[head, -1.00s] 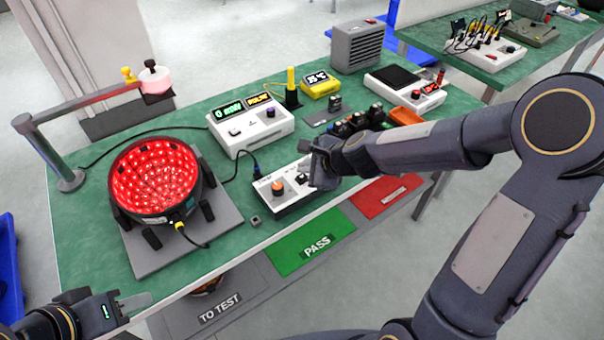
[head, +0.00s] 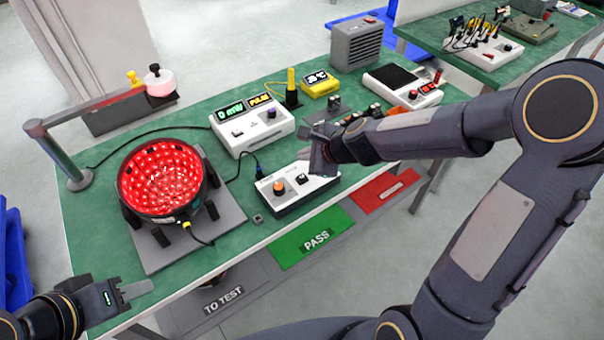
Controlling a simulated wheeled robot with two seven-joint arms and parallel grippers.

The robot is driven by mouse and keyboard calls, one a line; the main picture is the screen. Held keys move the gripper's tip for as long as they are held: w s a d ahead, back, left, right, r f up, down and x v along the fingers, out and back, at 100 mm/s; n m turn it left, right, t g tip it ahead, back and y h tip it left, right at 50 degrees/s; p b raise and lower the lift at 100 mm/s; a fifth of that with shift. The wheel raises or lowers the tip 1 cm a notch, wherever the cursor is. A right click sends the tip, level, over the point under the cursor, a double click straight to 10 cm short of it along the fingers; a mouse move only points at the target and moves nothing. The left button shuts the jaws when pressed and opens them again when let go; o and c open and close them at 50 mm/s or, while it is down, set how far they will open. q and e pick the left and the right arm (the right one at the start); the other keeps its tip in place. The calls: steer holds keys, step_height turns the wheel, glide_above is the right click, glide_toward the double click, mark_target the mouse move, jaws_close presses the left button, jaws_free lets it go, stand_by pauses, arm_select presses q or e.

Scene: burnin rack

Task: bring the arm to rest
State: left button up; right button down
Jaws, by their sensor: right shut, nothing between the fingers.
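My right gripper (head: 316,146) is shut and empty in the head view. It hangs above the back right part of the white switch box (head: 298,190), which has an orange knob and a black switch. The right arm comes in from the right edge and hides part of the bench behind it. My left gripper (head: 138,290) is at the lower left, beside the front edge of the bench. Its fingers show from the side, and I cannot tell whether they are apart.
A red-lit round bowl (head: 160,178) stands on a grey plate at the left. A white meter (head: 252,124) and a grey heater box (head: 357,45) stand behind. Green PASS (head: 312,238), red and grey TO TEST areas lie along the front. Bare green bench (head: 95,225) shows at far left.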

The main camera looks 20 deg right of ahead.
stand_by(0.5)
steer(key=s+d+r+n, duration=0.1)
steer(key=s+r+n, duration=0.3)
steer(key=s+n, duration=0.25)
steer(key=s+d+r+n, duration=0.1)
steer(key=s+r+n, duration=0.4)
steer(key=s, duration=0.3)
steer(key=s+d+f+n+g+h, duration=0.1)
steer(key=s+d+f+n+g, duration=0.1)
steer(key=s+n, duration=0.5)
steer(key=s+d, duration=0.1)
steer(key=s, duration=0.4)
steer(key=shift+s, duration=0.25)
arm_select(q)
steer(key=shift+c, duration=0.3)
arm_select(e)
steer(key=shift+n, duration=0.25)
